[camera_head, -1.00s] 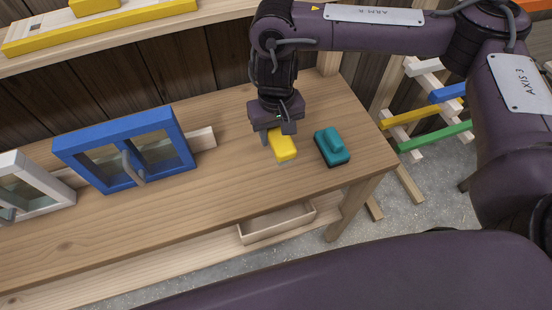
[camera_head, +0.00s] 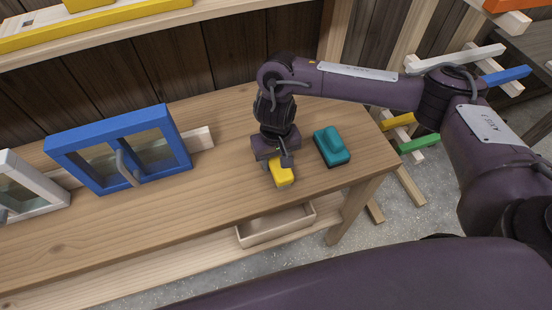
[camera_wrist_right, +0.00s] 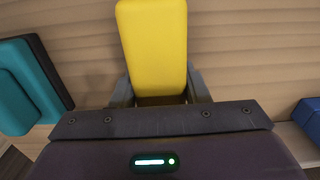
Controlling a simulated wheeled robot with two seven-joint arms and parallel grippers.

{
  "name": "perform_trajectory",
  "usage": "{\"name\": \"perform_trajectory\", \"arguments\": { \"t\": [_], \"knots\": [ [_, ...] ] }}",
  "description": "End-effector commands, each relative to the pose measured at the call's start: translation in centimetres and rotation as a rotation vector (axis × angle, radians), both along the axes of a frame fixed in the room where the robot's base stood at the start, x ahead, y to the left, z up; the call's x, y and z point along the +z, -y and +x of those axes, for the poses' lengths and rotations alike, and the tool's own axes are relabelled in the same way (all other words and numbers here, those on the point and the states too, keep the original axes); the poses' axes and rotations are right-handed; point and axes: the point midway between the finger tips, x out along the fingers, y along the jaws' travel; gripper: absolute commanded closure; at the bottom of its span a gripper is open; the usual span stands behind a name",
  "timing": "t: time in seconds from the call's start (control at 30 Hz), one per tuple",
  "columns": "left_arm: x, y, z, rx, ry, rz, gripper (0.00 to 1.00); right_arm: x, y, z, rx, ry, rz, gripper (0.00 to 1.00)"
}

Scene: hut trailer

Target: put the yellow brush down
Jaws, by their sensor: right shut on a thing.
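The yellow brush (camera_head: 282,175) is in my right gripper (camera_head: 278,163), low over the wooden table (camera_head: 225,200) near its front edge. In the right wrist view the yellow brush (camera_wrist_right: 153,45) stands out between the two fingers of my right gripper (camera_wrist_right: 160,90), which are shut on it. I cannot tell whether the brush touches the tabletop. A teal brush (camera_head: 331,146) with a dark base lies on the table to the right of the gripper; it also shows in the right wrist view (camera_wrist_right: 30,85). My left gripper is not in view.
A blue window frame (camera_head: 118,150) stands on the table at left, with a white frame (camera_head: 32,190) beside it. An open wooden tray (camera_head: 276,226) sits below the table's front edge. A rack with coloured bars (camera_head: 418,142) stands at right. The tabletop's front middle is clear.

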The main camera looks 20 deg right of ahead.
Motion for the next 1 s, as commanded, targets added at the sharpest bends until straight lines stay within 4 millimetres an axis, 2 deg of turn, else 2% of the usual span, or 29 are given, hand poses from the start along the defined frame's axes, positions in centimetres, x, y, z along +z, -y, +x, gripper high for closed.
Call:
{"name": "perform_trajectory", "arguments": {
  "t": [0.13, 0.17, 0.3, 0.67, 0.77, 1.0],
  "knots": [
    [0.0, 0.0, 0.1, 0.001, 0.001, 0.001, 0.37, -0.3, 0.0, 0.0, 0.0, -0.001, 0.0, 0.85],
    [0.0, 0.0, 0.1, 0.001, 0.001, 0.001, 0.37, -0.3, 0.0, 0.0, 0.0, -0.001, 0.0, 0.56],
    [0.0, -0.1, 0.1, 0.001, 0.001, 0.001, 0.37, -0.3, 0.0, 0.0, 0.0, 0.0, 0.0, 0.37],
    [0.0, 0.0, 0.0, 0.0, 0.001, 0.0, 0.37, 0.1, 0.0, 0.0, 0.0, 0.001, 0.0, 0.37],
    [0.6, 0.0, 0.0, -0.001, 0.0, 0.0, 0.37, 1.6, 0.0, 0.2, 0.001, 0.004, 0.0, 0.37],
    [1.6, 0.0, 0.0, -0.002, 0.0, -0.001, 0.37, 6.6, 0.0, 0.2, 0.002, 0.007, -0.001, 0.37]
  ]
}}
